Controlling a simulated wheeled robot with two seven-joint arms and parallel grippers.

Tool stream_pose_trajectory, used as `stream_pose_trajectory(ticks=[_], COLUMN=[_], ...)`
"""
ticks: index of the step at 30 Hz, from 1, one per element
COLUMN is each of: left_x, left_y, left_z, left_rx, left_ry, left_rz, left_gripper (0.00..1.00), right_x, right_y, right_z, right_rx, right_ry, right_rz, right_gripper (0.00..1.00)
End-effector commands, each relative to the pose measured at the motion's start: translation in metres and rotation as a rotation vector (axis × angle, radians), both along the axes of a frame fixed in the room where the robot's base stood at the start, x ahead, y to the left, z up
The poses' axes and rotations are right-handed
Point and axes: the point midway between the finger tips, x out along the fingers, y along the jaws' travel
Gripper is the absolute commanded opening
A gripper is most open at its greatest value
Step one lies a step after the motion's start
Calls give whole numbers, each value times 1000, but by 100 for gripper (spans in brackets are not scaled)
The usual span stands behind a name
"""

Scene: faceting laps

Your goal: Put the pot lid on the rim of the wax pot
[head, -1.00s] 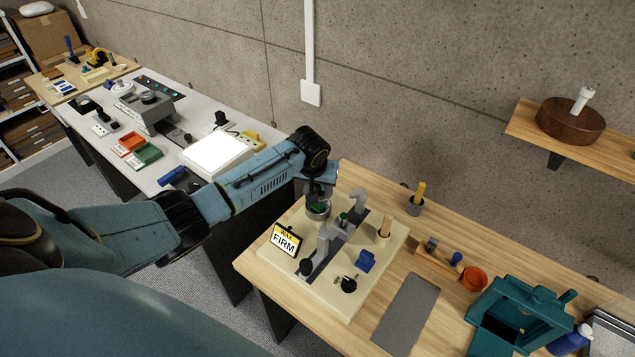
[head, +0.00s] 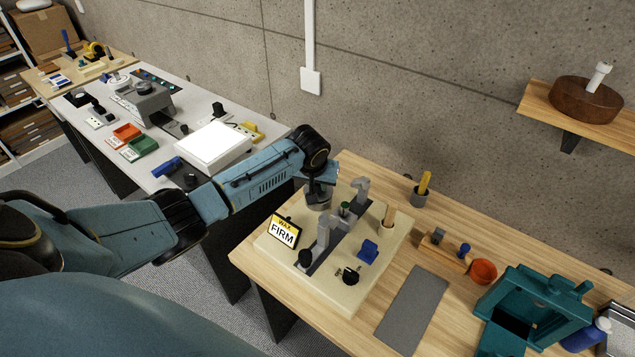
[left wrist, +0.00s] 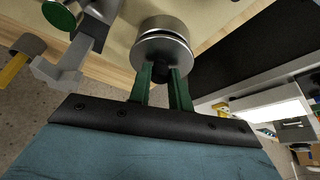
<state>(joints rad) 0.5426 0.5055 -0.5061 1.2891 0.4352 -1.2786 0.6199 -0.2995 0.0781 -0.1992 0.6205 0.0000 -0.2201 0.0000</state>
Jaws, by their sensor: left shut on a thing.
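My left gripper (head: 320,178) is shut on the black knob of the pot lid, pointing down above the cream wax station (head: 345,290). The left wrist view shows its two green fingers (left wrist: 163,84) on the knob. The pot lid (left wrist: 165,50) is a round silver disc. The wax pot (left wrist: 160,24) is a silver cylinder right beyond the lid, roughly in line with it. A dark band shows between them; I cannot tell whether they touch. In the head view the wax pot (head: 317,203) stands at the station's back left corner, partly hidden by the gripper. My right gripper is not in view.
Grey upright holders (head: 325,233) stand close to the pot on the station, with a "WAX FIRM" sign (head: 284,231) in front. A wooden peg (head: 389,216) and blue part (head: 368,251) sit right. A grey mat (head: 412,308) lies bare on the bench.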

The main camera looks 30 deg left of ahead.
Motion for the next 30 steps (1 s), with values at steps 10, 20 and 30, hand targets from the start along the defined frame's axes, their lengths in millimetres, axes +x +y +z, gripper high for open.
stream_pose_trajectory(ticks=[10, 20, 30], left_x=[0, 0, -1], left_y=[0, 0, 0], left_z=[-7, -10, -9], left_rx=[-1, 0, 0], left_ry=[1, 1, 0], left_rz=[0, 0, 0], left_gripper=[0, 41, 45], right_x=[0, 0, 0], right_y=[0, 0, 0], right_z=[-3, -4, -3], right_rx=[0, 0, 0], right_ry=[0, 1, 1], right_rz=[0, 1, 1], right_gripper=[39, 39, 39])
